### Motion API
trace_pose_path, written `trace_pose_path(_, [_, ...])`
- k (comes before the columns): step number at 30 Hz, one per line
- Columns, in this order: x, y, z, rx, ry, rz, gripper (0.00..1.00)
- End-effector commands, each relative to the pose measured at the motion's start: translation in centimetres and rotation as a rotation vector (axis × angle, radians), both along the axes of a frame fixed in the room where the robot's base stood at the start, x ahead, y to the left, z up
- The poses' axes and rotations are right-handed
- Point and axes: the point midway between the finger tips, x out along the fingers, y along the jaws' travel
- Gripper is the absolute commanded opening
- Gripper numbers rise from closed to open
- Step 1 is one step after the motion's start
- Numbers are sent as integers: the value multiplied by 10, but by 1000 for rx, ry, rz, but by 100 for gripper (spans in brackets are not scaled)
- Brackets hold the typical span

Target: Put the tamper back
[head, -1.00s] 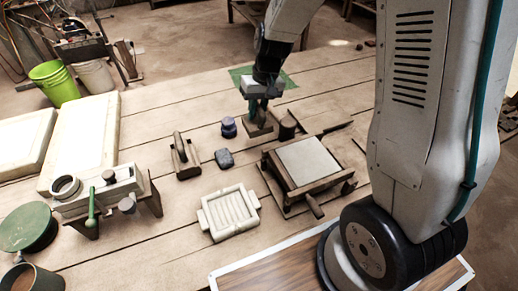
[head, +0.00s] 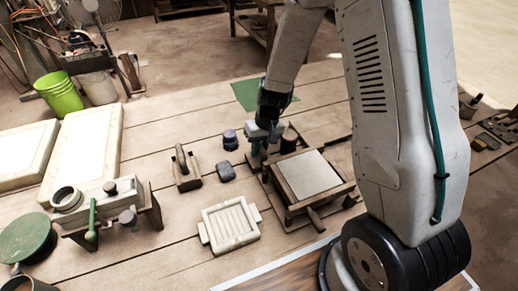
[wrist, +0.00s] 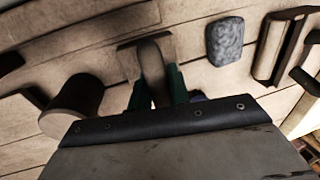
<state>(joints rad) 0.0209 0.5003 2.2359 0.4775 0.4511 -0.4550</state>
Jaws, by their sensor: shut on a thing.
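My gripper (head: 259,150) is shut on the tamper (head: 253,163), just off the back left corner of the tile press (head: 311,174). In the wrist view the tamper's curved handle (wrist: 153,72) stands between my green fingertips (wrist: 156,92), with its brown rectangular block behind. In the head view my fingers hide most of the tamper. I cannot tell whether its block touches the table.
A dark cylinder (head: 288,141) stands close to the right of my gripper. A dark blue pot (head: 230,140), a grey-blue block (head: 226,172) and a handled wooden tool (head: 185,170) are to the left. A white mould (head: 230,224) lies in front. A green mat (head: 250,94) lies behind.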

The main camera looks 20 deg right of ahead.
Motion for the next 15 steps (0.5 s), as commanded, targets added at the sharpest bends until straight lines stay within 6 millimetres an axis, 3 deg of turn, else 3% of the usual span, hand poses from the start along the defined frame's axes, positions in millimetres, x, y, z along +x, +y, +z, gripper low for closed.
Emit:
trace_pose_path(4, [0, 0, -3, 0, 0, -1, 0])
trace_pose_path(5, [0, 0, -3, 0, 0, -1, 24])
trace_pose_path(6, [0, 0, -3, 0, 0, -1, 35])
trace_pose_path(7, [0, 0, -3, 0, 0, -1, 40])
trace_pose_path(15, [0, 0, -2, 0, 0, 0, 40])
